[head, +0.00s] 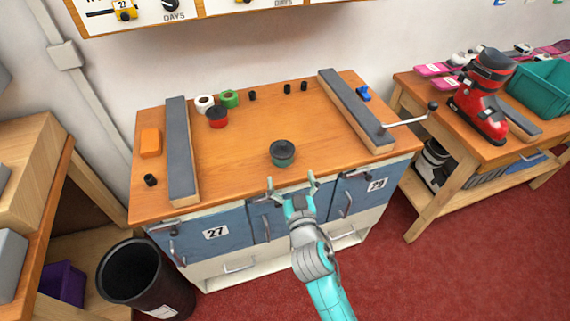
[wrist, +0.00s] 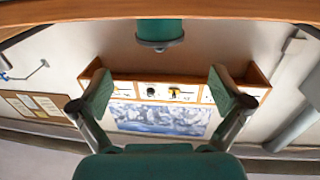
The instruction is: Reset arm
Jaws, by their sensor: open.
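My gripper (head: 291,183) is open and empty, its two fingers spread apart at the front edge of the wooden bench (head: 237,166), over the blue drawers. My arm reaches up to it from the bottom of the head view. In the wrist view, both green fingers of the gripper (wrist: 160,82) stand wide apart with nothing between them. A green jar with a dark lid (head: 282,152) stands on the bench just beyond the fingertips, apart from them. A green cylindrical body, apparently the same jar (wrist: 160,31), shows upside down at the top of the wrist view.
Two grey-topped rails (head: 180,150) and (head: 356,110) flank the bench top. A red tin (head: 217,117), tape rolls (head: 229,99) and an orange block (head: 150,142) lie toward the back and left. A black bin (head: 146,280) stands front left. A red ski boot (head: 484,95) is on the right table.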

